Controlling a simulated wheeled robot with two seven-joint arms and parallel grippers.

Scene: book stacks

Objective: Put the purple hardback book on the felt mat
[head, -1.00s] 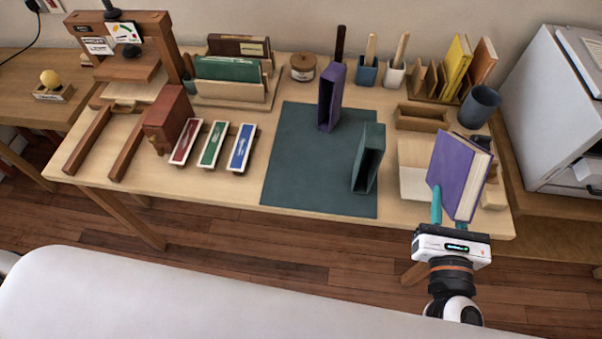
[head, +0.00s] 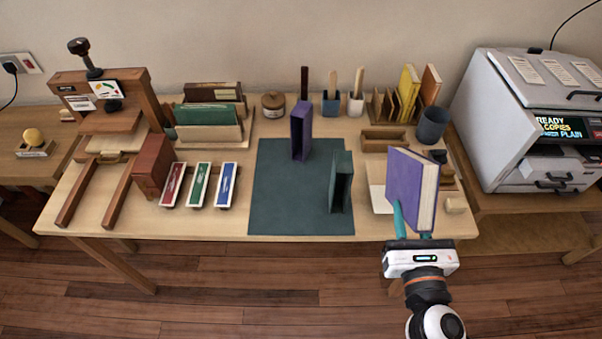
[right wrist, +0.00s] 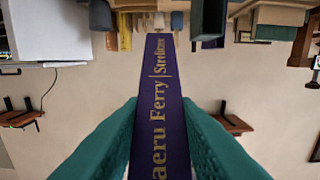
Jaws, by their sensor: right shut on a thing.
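The purple hardback book (head: 408,188) stands upright in my right gripper (head: 412,222), at the right front of the table. The gripper is shut on it near its lower end. In the right wrist view, the book's spine (right wrist: 160,90) with gold lettering lies between the teal fingers. The dark green felt mat (head: 285,200) lies on the table to the left of the held book. A purple bookend-like upright piece (head: 301,131) stands on its back part. A dark green one (head: 341,182) stands on its right part. My left gripper is out of view.
Three stamp-like blocks in red, green and blue (head: 227,185) lie left of the mat. A wooden tray (head: 384,140), a dark cup (head: 432,125) and a rack of yellow books (head: 407,88) stand behind the held book. The mat's front left is bare.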

